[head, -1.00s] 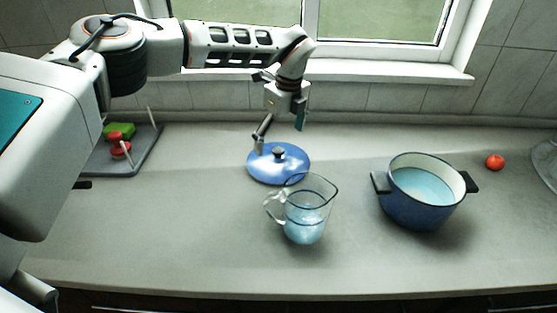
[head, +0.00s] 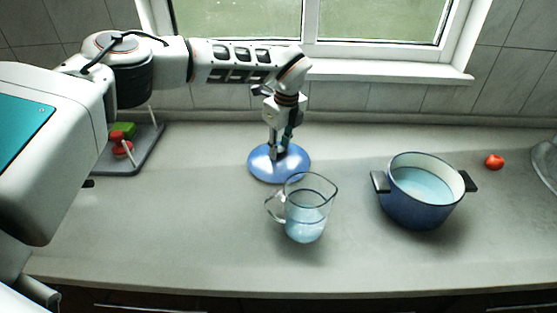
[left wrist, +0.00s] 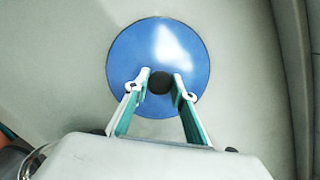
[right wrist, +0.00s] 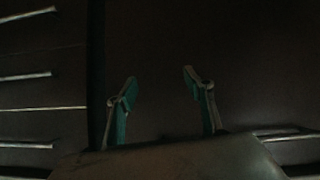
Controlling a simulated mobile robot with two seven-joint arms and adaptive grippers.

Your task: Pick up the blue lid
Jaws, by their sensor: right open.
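The blue lid (head: 262,170) lies on the counter behind the glass jug, and its round shape shows whole in the left wrist view (left wrist: 180,45). Its dark knob (left wrist: 160,83) sits between the fingertips of my left gripper (head: 279,153). The left fingers have drawn in close on both sides of the knob and appear to touch it. The lid still looks flat on the counter. My right gripper (right wrist: 160,80) is open and empty, in front of dark drawer fronts, and does not show in the head view.
A glass jug (head: 306,212) with bluish water stands just in front of the lid. A blue pot (head: 420,208) with liquid stands to the right, a tomato (head: 494,161) beyond it. A grey tray (head: 147,150) is at left. The window wall bounds the back.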

